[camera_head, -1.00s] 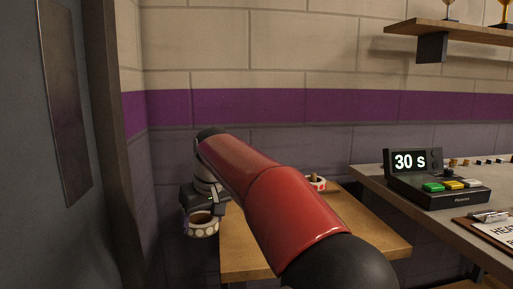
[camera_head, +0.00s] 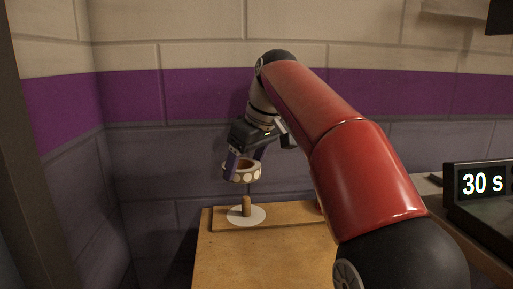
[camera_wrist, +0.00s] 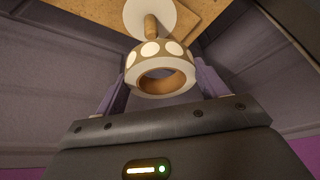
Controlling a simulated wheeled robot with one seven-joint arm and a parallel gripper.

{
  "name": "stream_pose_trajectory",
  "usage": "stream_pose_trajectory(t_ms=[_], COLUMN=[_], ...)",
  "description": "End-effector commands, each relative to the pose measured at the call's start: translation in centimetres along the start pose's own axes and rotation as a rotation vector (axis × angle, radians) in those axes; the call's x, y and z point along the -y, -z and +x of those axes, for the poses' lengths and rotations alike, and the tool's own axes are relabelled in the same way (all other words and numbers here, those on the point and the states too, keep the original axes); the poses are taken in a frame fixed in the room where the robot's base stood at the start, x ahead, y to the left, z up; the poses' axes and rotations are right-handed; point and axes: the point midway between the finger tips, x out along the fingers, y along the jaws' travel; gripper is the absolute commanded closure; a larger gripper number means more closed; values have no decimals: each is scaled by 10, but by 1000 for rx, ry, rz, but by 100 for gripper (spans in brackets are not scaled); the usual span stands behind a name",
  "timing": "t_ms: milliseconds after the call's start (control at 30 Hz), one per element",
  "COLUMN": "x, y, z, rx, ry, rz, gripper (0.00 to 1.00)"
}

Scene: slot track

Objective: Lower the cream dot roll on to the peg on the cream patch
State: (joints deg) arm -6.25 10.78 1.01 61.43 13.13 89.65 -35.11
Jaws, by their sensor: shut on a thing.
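My gripper (camera_head: 243,164) is shut on the cream dot roll (camera_head: 241,177), a tan ring with large cream dots. The roll hangs in the air, a little above a short wooden peg (camera_head: 246,206). The peg stands upright on a round cream patch (camera_head: 240,216) on a board. In the wrist view the roll (camera_wrist: 160,84) sits between the purple fingers, with the peg (camera_wrist: 150,27) and the patch (camera_wrist: 163,10) beyond it. The roll and the peg are apart. In the head view the roll is slightly left of the peg.
The wooden board (camera_head: 295,217) lies at the back of a wooden table (camera_head: 265,255). A timer reading 30 s (camera_head: 481,184) stands on a grey counter at the right. My red arm hides the right part of the board. A wall is close behind.

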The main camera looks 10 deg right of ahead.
Motion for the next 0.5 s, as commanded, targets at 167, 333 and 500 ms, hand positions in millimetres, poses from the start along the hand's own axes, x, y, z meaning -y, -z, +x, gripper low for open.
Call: stream_pose_trajectory(t_ms=[167, 333, 500], x=[1, 1, 1], y=[-2, -5, -11], z=[-4, 3, 16], rx=[-2, -1, 0], ry=[5, 5, 6], rz=[-15, -15, -13], gripper=[51, 51, 51])
